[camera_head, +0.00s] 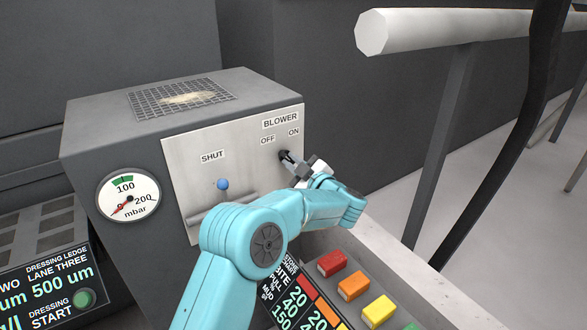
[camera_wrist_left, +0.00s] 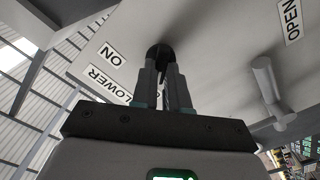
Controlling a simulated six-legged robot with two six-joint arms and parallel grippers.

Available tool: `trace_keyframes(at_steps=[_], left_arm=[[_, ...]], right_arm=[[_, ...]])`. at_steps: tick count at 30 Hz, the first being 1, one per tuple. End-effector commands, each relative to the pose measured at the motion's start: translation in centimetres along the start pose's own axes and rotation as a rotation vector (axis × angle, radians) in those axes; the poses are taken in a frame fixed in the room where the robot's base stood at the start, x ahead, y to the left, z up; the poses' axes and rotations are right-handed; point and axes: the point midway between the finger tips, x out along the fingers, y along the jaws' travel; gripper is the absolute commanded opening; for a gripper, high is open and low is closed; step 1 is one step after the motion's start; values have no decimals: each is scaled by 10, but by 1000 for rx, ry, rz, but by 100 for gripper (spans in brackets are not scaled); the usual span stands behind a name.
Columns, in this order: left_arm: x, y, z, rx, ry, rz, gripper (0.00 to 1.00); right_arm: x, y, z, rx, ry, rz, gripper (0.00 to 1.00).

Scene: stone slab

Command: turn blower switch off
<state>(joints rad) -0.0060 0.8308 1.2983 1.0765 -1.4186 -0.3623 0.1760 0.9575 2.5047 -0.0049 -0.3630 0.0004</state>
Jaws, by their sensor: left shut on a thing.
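The blower switch (camera_head: 284,155) is a small dark knob on the pale panel (camera_head: 190,160) of a grey box, below the labels BLOWER, OFF and ON. My left gripper (camera_head: 291,161) reaches it from the lower right and is shut on it. In the left wrist view, the fingers (camera_wrist_left: 165,85) meet the round black switch (camera_wrist_left: 160,51), with the ON label to its left. The fingers hide part of the switch and the OFF label there. I cannot tell which way the switch points. My right gripper is not in view.
A blue-knobbed lever (camera_head: 223,184) stands under the SHUT label, left of the switch. A pressure gauge (camera_head: 128,195) is on the box's left. Below the arm is a strip of coloured blocks (camera_head: 353,286). A white rail (camera_head: 440,30) and a black bent bar (camera_head: 510,140) are at right.

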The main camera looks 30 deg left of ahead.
Motion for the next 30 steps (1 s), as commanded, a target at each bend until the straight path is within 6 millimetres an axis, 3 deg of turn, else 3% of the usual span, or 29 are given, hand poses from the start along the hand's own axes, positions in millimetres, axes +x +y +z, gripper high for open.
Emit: trace_keyframes(at_steps=[17,18,20,30], left_arm=[[-1,-1,2,-31,-4,-2,0],[-1,-1,2,-31,-4,-2,20],[-1,-1,2,-31,-4,-2,39],[-3,0,1,-30,-2,0,39]], right_arm=[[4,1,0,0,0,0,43],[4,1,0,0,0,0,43],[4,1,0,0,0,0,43],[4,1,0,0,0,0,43]])
